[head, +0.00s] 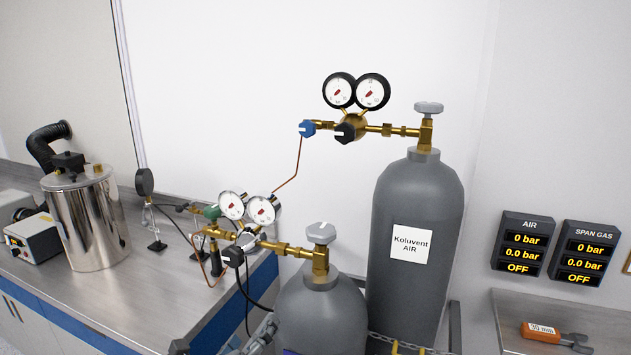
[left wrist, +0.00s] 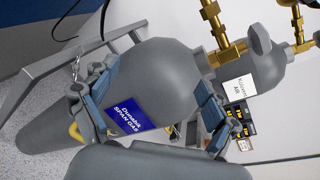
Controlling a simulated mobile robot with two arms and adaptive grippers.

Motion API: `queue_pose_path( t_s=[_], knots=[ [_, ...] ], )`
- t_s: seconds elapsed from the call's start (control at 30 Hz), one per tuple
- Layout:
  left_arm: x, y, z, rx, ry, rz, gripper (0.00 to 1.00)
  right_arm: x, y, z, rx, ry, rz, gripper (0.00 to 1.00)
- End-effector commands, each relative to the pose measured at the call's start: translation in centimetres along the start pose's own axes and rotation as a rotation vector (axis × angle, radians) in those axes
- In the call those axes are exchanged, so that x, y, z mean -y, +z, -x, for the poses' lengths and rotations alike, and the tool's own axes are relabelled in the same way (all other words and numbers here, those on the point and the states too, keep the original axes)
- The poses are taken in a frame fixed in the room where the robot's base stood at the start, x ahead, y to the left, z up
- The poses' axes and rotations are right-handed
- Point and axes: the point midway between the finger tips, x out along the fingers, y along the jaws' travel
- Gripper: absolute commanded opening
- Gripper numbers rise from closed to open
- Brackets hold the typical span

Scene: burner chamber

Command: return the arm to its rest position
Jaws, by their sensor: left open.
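My left gripper (head: 226,344) shows only in part at the bottom edge of the head view, left of the smaller grey cylinder (head: 320,312). In the left wrist view its two blue-grey fingers (left wrist: 148,82) are spread apart, with nothing between their tips. Beyond them is the same cylinder (left wrist: 160,75), with a blue span gas label (left wrist: 131,114). Most of my left arm is out of the head view. My right gripper is in neither view.
The large Koluvent AIR cylinder (head: 417,200) stands behind right, with a brass regulator (head: 354,124). The span gas regulator (head: 248,236) juts left over the steel bench (head: 130,290). A metal pot (head: 88,220) stands on the bench. A shelf (head: 510,340) is at right.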

Motion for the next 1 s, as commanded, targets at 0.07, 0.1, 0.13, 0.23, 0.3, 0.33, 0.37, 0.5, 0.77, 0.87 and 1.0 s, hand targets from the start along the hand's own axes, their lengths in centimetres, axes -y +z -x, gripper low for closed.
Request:
queue_pose_path(
  t_s=[0.07,0.1,0.13,0.23,0.3,0.33,0.37,0.5,0.77,0.87,1.0],
  knots=[
    [-1.4,-2.8,2.0,-0.042,0.109,0.339,0.87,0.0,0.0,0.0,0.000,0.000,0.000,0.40],
    [-2.3,-4.0,3.1,-0.052,0.173,0.504,0.87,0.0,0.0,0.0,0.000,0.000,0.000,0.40],
    [-3.0,-4.8,3.9,-0.056,0.224,0.626,0.87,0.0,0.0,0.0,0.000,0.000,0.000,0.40],
    [-5.9,-7.6,7.3,-0.042,0.416,1.020,0.87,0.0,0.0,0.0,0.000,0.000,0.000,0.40],
    [-8.0,-9.5,9.9,-0.006,0.558,1.262,0.87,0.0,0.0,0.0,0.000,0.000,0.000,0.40],
    [-8.8,-10.2,11.0,0.014,0.614,1.354,0.87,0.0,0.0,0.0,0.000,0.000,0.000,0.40],
    [-9.6,-10.8,12.1,0.037,0.668,1.435,0.87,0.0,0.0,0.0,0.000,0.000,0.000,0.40],
    [-12.4,-13.3,16.8,0.155,0.886,1.731,0.87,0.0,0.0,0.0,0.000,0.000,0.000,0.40],
    [-15.7,-16.6,24.9,0.428,1.212,2.081,0.87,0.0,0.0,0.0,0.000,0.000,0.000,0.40],
    [-16.9,-18.0,27.0,0.527,1.302,2.159,0.87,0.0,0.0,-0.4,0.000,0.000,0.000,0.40],
    [-19.9,-21.6,24.9,0.518,1.310,2.140,0.87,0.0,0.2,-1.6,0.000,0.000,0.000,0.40]
  ],
)
